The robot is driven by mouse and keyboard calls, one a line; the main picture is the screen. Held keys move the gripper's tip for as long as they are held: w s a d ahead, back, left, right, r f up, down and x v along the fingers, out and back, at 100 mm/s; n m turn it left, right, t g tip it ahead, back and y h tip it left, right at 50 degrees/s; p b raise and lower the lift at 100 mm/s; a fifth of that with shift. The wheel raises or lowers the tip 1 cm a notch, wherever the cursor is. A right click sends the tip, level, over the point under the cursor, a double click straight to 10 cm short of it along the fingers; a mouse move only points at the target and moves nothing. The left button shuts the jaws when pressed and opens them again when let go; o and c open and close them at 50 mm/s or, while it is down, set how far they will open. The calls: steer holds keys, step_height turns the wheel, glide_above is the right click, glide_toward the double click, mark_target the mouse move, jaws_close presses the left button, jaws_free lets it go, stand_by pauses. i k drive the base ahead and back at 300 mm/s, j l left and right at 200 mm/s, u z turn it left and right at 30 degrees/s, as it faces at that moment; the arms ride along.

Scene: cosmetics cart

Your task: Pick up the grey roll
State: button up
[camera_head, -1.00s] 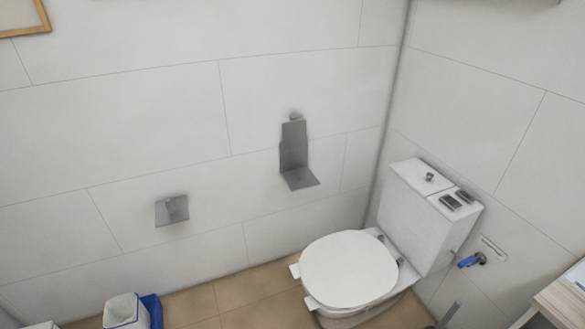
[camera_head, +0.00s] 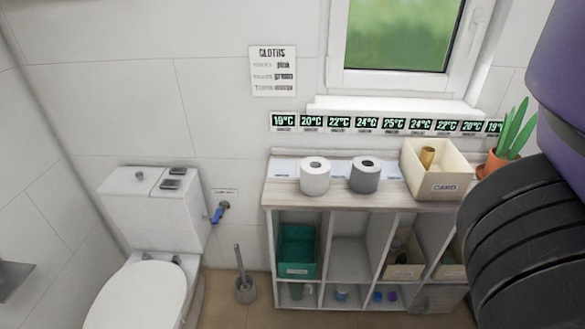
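The grey roll (camera_head: 364,176) stands upright on top of the wooden shelf unit (camera_head: 393,196), under the window. A white roll (camera_head: 315,177) stands just to its left, with a small gap between them. A cream box (camera_head: 440,178) labelled "CARD" stands to its right and holds a tan cardboard tube (camera_head: 428,158). Part of my arm fills the right edge of the view, to the right of the shelf. My gripper is not in view.
A toilet (camera_head: 146,290) stands to the left, with a toilet brush (camera_head: 244,286) between it and the shelf. A potted plant (camera_head: 501,160) is at the shelf's right end. The compartments hold a green bin (camera_head: 297,250) and other boxes. Some floor shows in front.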

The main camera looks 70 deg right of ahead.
mark_target(367, 170)
steer(key=z, duration=1.95)
